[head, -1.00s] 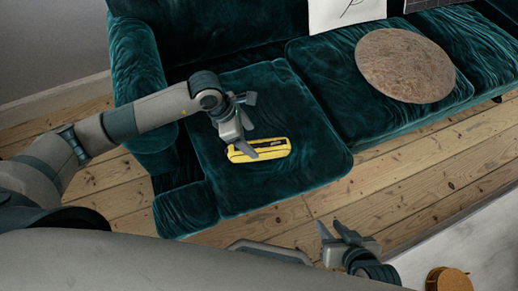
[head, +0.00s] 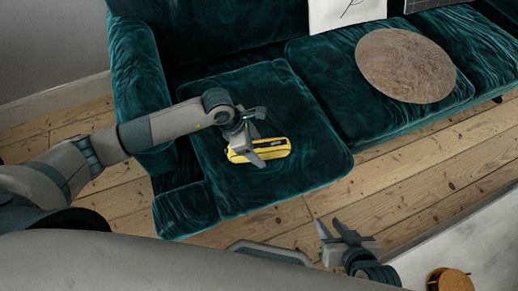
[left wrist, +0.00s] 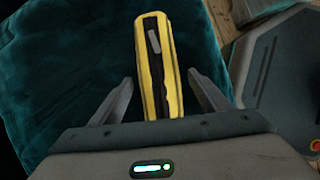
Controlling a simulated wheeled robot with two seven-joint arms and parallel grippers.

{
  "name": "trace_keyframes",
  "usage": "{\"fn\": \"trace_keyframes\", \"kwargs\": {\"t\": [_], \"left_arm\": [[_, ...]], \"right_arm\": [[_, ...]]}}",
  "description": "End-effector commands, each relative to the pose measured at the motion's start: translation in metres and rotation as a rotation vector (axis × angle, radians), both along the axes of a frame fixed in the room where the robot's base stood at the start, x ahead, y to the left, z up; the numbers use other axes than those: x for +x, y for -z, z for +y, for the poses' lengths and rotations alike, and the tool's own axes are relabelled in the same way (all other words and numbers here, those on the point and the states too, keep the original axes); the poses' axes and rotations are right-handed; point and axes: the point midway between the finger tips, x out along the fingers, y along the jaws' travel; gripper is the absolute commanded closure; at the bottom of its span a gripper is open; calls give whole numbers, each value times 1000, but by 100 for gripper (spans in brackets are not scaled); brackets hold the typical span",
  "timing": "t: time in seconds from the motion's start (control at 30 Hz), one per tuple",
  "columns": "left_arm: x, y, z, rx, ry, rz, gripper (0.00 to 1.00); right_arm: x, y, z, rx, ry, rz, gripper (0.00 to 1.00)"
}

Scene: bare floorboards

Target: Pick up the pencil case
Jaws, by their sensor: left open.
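The yellow pencil case (head: 272,150) with a dark stripe along its top lies on the left seat cushion of the green sofa. It also shows in the left wrist view (left wrist: 155,62), pointing away from the gripper. My left gripper (head: 256,150) is open just over the case's left part. In the left wrist view its two fingers (left wrist: 160,92) stand one on each side of the case, with gaps to both. The gripper hides part of the case in the head view. My right gripper (head: 335,232) is low in the head view, away from the sofa, with its fingers apart and empty.
The green velvet sofa (head: 230,190) fills the middle. A round brown disc-like thing (head: 405,66) lies on its right seat, and a white cushion or sheet (head: 340,12) leans at the back. A brown round object (head: 449,280) is at the bottom right. Floorboards (head: 400,210) are bare in front.

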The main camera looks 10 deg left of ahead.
Motion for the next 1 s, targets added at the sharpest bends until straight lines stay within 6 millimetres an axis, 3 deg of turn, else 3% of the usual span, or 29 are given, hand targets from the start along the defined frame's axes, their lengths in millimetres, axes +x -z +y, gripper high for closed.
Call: {"fn": "trace_keyframes", "kwargs": {"t": [0.43, 0.47, 0.67, 1.0], "left_arm": [[0, 0, 0, 0, 0, 0, 30], [0, 0, 0, 0, 0, 0, 32], [0, 0, 0, 0, 0, 0, 78], [0, -2, 0, 0, 1, -2, 78]], "right_arm": [[-1, -1, 1, 1, -1, -1, 69], [-1, -1, 1, 1, -1, -1, 69], [-1, -1, 1, 2, 0, 0, 69], [-1, -2, 2, 5, 3, 0, 69]]}}
